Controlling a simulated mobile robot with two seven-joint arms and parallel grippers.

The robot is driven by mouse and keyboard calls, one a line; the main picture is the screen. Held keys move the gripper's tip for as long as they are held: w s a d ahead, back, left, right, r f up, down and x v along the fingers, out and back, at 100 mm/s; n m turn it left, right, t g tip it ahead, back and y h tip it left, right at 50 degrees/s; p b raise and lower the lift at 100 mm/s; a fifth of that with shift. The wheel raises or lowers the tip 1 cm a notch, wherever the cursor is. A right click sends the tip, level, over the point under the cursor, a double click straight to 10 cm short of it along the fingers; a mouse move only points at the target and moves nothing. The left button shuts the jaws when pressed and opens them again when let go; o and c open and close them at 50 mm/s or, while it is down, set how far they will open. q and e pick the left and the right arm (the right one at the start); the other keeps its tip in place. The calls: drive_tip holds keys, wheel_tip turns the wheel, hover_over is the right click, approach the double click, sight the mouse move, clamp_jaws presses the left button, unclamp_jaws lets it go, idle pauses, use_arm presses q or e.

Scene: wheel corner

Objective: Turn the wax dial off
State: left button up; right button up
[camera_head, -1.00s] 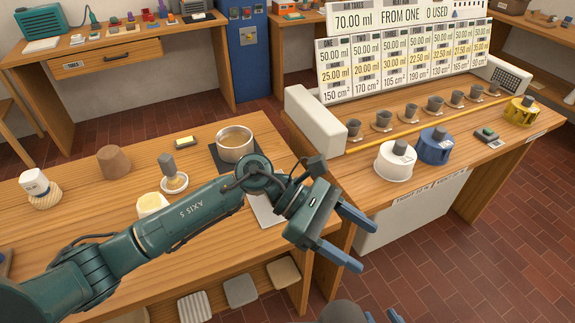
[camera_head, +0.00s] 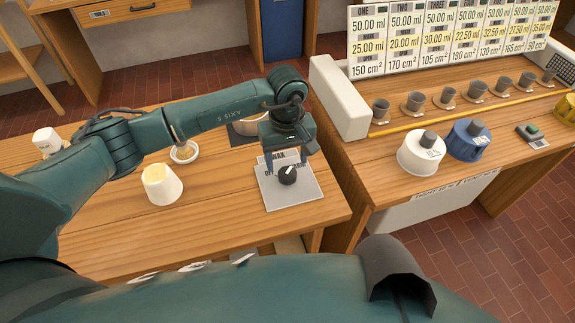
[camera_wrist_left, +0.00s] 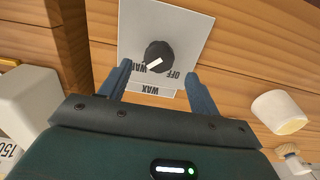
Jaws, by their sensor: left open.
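The wax dial (camera_head: 288,175) is a round black knob with a white pointer mark, on a light grey plate (camera_head: 275,200) on the wooden bench. The plate bears the words WAX, OFF and WARM. In the left wrist view the dial (camera_wrist_left: 158,52) shows clearly, its white mark angled toward WARM. My left gripper (camera_head: 287,163) is open, pointing down at the plate on the WAX label's side of the dial. In the left wrist view its fingers reach toward the dial from both sides, with a gap around it. My right gripper is not in view.
A metal pot (camera_head: 247,127) stands behind my left wrist, partly hidden. A white cup (camera_head: 162,187) stands left of the plate. On the neighbouring bench are a white block (camera_head: 338,100), a white round container (camera_head: 420,155) and a blue one (camera_head: 467,140).

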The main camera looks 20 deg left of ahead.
sight(287, 173)
use_arm(q)
wheel_tip(287, 173, down, 4)
drive_tip(key=shift+r, duration=0.1)
drive_tip(key=shift+f, duration=0.45)
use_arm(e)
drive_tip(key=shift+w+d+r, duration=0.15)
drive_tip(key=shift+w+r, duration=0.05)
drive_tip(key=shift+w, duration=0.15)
use_arm(q)
drive_tip(key=c, duration=1)
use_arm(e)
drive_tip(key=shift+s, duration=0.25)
